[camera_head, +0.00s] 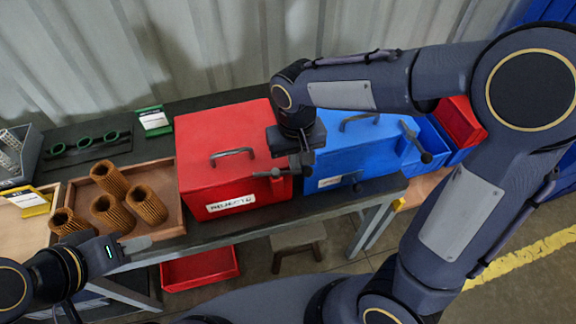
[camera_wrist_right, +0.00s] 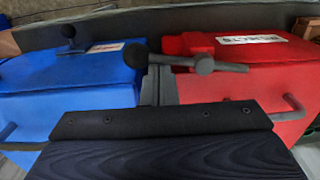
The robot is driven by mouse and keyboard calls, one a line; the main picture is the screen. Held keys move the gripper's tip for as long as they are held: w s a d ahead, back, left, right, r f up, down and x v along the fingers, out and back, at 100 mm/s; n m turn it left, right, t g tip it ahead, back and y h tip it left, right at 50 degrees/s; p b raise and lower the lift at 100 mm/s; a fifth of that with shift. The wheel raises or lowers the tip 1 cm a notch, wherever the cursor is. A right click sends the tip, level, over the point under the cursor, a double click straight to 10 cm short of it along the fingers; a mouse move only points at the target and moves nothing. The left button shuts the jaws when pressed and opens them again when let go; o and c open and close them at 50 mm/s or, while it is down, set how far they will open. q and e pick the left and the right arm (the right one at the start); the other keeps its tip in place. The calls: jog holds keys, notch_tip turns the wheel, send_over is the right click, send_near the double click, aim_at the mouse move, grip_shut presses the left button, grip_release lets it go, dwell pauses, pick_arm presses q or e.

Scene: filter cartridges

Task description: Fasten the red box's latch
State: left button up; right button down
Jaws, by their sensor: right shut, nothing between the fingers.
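The red box (camera_head: 218,150) stands on the bench with its lid down, a grey handle on top and a white label in front. Its latch (camera_head: 271,173) is a grey lever at the front right corner. In the right wrist view the latch (camera_wrist_right: 200,64) lies sideways, its black knob (camera_wrist_right: 137,55) reaching past the box edge toward the blue box. My right gripper (camera_head: 303,168) is shut and empty beside the lever; its fingers (camera_wrist_right: 158,88) show close to the knob, contact unclear. My left gripper (camera_head: 138,244) is low at left, away from the box; its jaw opening is unclear.
A blue box (camera_head: 355,150) with its own levers stands close on the right. A wooden tray (camera_head: 172,228) with several brown filter cartridges (camera_head: 148,204) is on the left. A red bin (camera_head: 200,268) sits below the bench. My right arm crosses over the blue box.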

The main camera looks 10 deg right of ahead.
jog(key=shift+s, duration=0.8)
jog(key=shift+s+a, duration=0.2)
jog(key=shift+s, duration=0.4)
jog(key=shift+s+a, duration=0.4)
jog(key=shift+s, duration=0.2)
